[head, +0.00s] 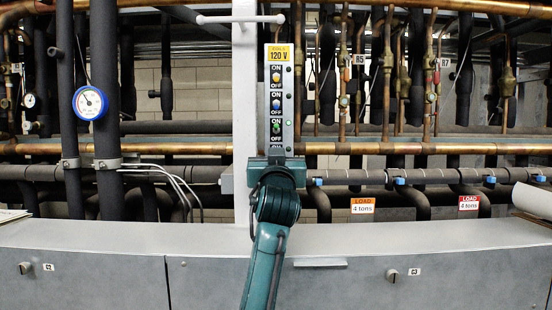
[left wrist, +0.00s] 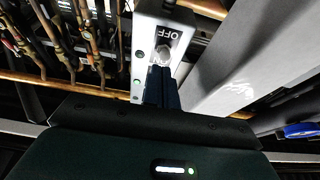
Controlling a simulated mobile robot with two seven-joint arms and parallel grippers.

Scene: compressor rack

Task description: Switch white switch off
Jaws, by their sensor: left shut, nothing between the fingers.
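A grey switch panel (head: 289,108) with a yellow "120 V" label stands upright on a white post in the head view. Yellow, blue and green switches (head: 276,126) show on it, each marked ON above and OFF below. The lower end of the panel is hidden behind my left gripper (head: 277,162). In the left wrist view a whitish switch (left wrist: 164,52) sits beside an upside-down OFF label. My left gripper's shut, empty fingers (left wrist: 161,84) are right at that switch; I cannot tell whether they touch it. My right gripper is in neither view.
Copper and black pipes (head: 360,148) run behind the panel. A blue gauge (head: 90,102) hangs at the left. A grey cabinet top (head: 420,236) lies in front, with orange and red "LOAD" tags above it. The white post (left wrist: 235,65) stands close beside my left gripper.

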